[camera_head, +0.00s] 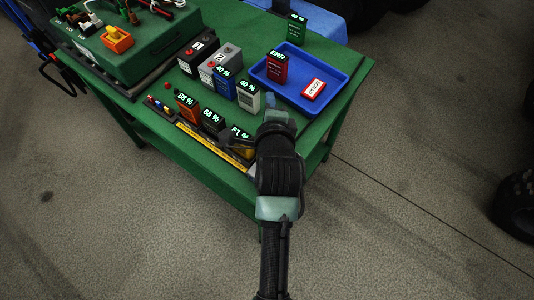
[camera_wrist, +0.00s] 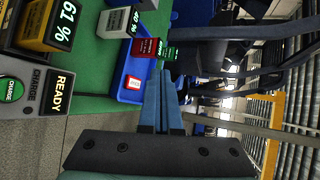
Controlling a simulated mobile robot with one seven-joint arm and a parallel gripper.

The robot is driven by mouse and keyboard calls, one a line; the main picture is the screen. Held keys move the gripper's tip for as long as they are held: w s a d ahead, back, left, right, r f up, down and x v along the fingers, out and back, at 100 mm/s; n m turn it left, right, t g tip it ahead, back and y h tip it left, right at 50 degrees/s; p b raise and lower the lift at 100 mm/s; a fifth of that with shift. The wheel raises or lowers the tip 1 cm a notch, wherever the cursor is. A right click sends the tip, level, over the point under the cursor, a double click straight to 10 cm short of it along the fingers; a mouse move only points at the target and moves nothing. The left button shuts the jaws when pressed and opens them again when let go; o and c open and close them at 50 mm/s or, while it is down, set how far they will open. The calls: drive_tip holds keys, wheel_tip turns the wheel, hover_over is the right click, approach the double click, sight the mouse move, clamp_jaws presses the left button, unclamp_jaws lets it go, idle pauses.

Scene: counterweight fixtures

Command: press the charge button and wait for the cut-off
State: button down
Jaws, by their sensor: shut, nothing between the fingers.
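The green charge button (camera_wrist: 12,90) shows at the left edge of the wrist view, on a grey panel marked CHARGE. Beside it a small display (camera_wrist: 58,93) reads READY. In the head view the button is hidden behind my arm. My gripper (camera_wrist: 163,75) is shut and empty, its fingers together, to the right of the button in the wrist view and apart from it. In the head view my gripper (camera_head: 270,100) is over the table's right part. A yellow pack (camera_wrist: 36,22) reading 61% stands beside the button panel.
On the green table (camera_head: 200,165), an orange pack (camera_head: 187,108) reads 88% and a dark pack (camera_head: 211,123) reads 68%. A white pack (camera_head: 248,98) reads 40%. A blue tray (camera_head: 340,65) holds a red ERR pack (camera_head: 277,68) and a red-white card (camera_head: 313,89).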

drive_tip(key=s+f+m+g+p, duration=0.4)
drive_tip(key=s+m+p, duration=0.2)
drive_tip(key=p, duration=0.5)
drive_tip(key=s, duration=0.2)
drive_tip(key=shift+s+f, duration=0.4)
drive_tip(key=shift+a, duration=0.1)
wheel_tip(320, 180, down, 7)
drive_tip(key=b, duration=0.7)
drive_tip(key=shift+f, duration=0.15)
drive_tip(key=shift+f+b, duration=0.55)
drive_tip(key=shift+f, duration=0.2)
idle(0.4)
drive_tip(key=shift+f, duration=0.4)
